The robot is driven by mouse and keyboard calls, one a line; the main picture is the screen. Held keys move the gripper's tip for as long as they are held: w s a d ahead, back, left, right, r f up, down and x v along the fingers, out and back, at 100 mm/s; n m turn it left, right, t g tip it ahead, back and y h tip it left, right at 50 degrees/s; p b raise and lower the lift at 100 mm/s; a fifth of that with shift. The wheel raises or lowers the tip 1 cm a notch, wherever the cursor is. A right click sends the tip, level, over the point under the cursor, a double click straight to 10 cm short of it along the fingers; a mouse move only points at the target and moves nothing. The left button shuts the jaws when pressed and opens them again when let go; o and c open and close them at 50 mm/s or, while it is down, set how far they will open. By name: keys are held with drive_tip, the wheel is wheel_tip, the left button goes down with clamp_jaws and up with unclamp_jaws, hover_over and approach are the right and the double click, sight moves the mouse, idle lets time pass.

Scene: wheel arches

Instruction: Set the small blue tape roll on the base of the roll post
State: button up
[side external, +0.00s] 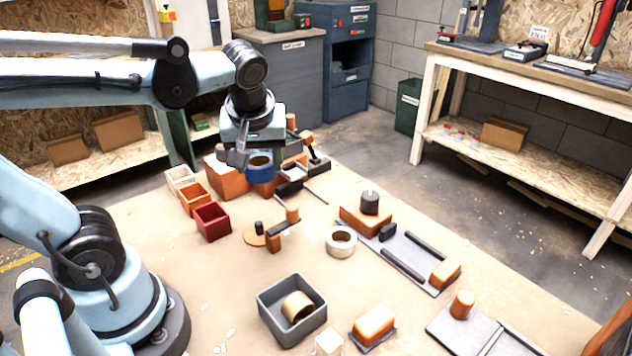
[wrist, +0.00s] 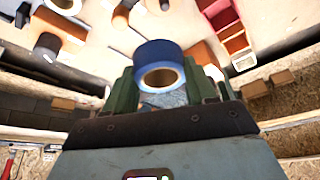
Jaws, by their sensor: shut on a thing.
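The small blue tape roll (side external: 259,168) is held in my gripper (side external: 248,154), above the back part of the table. In the wrist view the blue tape roll (wrist: 160,54) sits between the green fingers of my gripper (wrist: 161,84), its pale core facing the camera. A round wooden disc with a short dark post (side external: 255,236) stands on the table, nearer the camera and below the roll; it may be the roll post, but I cannot tell for sure. The roll is apart from it.
Three small bins, white (side external: 180,178), orange (side external: 195,197) and red (side external: 211,219), stand left of the disc. A pale tape roll (side external: 341,241) and a grey tray with a tan roll (side external: 270,318) are nearer the camera.

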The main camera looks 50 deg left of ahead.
sight(259, 223)
drive_tip(key=shift+s+a+n, duration=0.4)
drive_tip(key=shift+a+n, duration=0.2)
drive_tip(key=shift+a, duration=0.2)
drive_tip(key=shift+a+f, duration=0.15)
drive_tip(key=shift+f, duration=7.3)
drive_tip(key=o, duration=1.3)
